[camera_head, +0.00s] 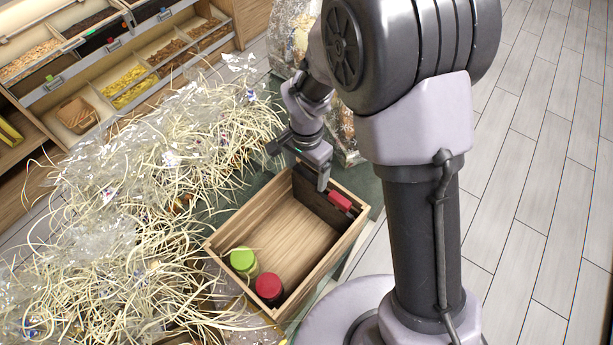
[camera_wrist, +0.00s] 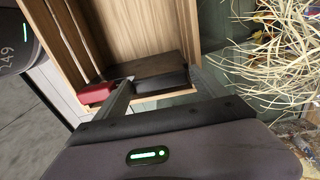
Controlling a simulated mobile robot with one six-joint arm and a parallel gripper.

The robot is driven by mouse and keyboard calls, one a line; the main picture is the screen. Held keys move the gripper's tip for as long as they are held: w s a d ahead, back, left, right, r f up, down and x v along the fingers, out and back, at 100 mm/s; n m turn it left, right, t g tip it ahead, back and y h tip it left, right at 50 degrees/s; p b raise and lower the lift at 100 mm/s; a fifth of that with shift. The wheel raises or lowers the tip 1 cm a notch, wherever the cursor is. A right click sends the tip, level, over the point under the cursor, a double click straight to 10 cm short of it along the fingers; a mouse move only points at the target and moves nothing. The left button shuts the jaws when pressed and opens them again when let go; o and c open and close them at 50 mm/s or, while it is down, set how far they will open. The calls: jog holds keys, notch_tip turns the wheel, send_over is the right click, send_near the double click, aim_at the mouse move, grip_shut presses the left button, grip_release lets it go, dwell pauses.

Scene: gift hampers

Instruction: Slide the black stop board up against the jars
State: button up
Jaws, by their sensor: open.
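The wooden crate (camera_head: 222,243) stands open on the table. A jar with a green lid (camera_head: 243,259) and a jar with a red lid (camera_head: 268,287) stand side by side at its near end. The black stop board (camera_head: 313,204) stands at the far end, apart from the jars, with bare floor between. My gripper (camera_head: 322,180) is at the far end, over the board. In the wrist view the board (camera_wrist: 152,66) shows between the open fingers of my gripper (camera_wrist: 163,90); whether they touch it I cannot tell. The jars are out of the wrist view.
A red piece (camera_head: 340,200) sits at the crate's far right corner, close beside one finger in the wrist view (camera_wrist: 96,93). Shredded paper (camera_head: 170,160) heaps left of the crate. Bins (camera_head: 140,75) stand behind. A clear bag (camera_head: 345,135) stands beyond the crate.

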jog(key=shift+f, duration=1.1)
jog(key=shift+c, duration=0.2)
